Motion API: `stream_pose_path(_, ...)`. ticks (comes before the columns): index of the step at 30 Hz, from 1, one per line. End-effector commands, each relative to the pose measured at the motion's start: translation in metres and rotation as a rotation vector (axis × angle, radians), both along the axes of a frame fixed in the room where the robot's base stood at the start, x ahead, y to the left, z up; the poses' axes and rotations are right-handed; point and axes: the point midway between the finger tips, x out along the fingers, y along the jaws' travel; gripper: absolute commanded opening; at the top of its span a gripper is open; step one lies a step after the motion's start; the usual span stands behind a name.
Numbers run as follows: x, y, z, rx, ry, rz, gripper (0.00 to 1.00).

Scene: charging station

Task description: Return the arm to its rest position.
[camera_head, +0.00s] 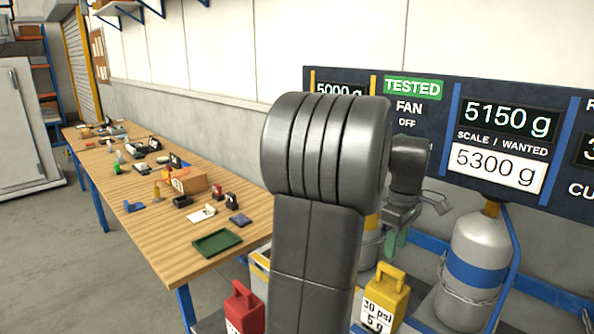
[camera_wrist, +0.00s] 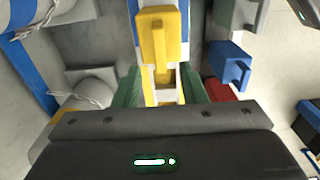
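My gripper (camera_head: 396,241) hangs behind my dark arm in the head view, with green fingers pointing down. My arm's large rounded joint hides part of it. In the wrist view the green fingers of my gripper (camera_wrist: 158,88) stand apart on both sides of the picture's middle, with nothing visibly held. A yellow labelled block with a handle (camera_head: 383,299) stands below and in front of the gripper. A yellow block (camera_wrist: 160,36) also shows beyond the fingertips in the wrist view.
A red block (camera_head: 242,310) stands left of my arm, and a blue block (camera_wrist: 229,63) shows in the wrist view. A grey cylinder with a blue band (camera_head: 477,263) stands at right under the display panel (camera_head: 437,85). A wooden bench (camera_head: 165,238) with small items runs along the left.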

Motion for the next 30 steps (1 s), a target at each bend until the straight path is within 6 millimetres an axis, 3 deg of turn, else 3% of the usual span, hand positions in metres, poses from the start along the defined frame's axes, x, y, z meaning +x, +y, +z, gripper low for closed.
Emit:
stream_pose_path(6, -0.001, 0.0, -0.045, 0.003, 0.005, 0.0, 0.38)
stream_pose_path(13, -0.001, 0.0, -0.085, 0.001, 0.002, 0.0, 0.38)
stream_pose_path(19, 0.0, 0.0, -0.057, -0.001, -0.002, 0.0, 0.38)
stream_pose_path(30, 0.0, 0.0, -0.05, 0.001, 0.001, 0.0, 0.38)
